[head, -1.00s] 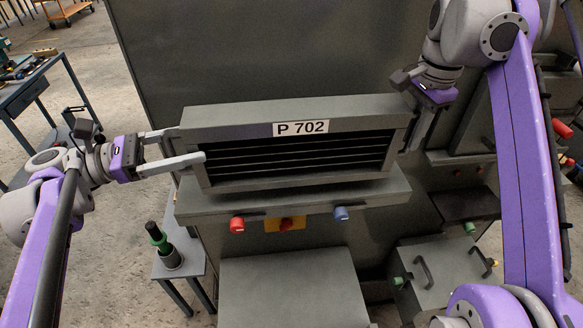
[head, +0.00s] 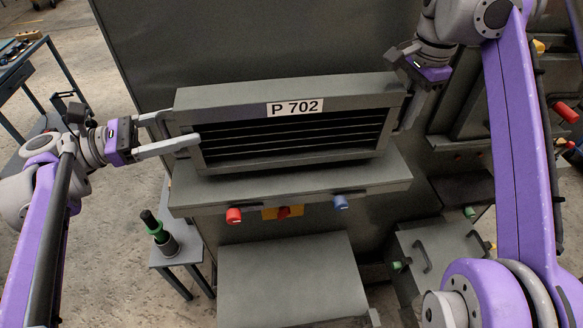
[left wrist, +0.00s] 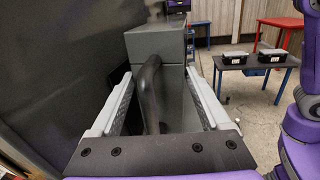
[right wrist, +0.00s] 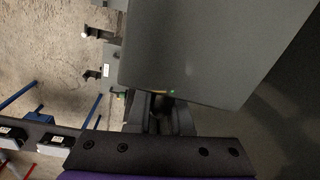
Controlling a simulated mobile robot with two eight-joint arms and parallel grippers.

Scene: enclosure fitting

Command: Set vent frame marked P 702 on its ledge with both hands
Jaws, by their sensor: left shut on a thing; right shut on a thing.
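The vent frame (head: 240,96) is a grey box with dark horizontal slats and a white "P 702" label. In the right wrist view the frame (right wrist: 200,50) fills the upper middle and the grip is dark.
A red button (head: 234,216), a yellow-red switch (head: 283,212) and a blue button (head: 341,202) sit below the ledge's front edge. A grey box (head: 290,280) stands below. A small stand (head: 182,256) with a green-ringed tool is at lower left. A cabinet panel (head: 250,40) rises behind.

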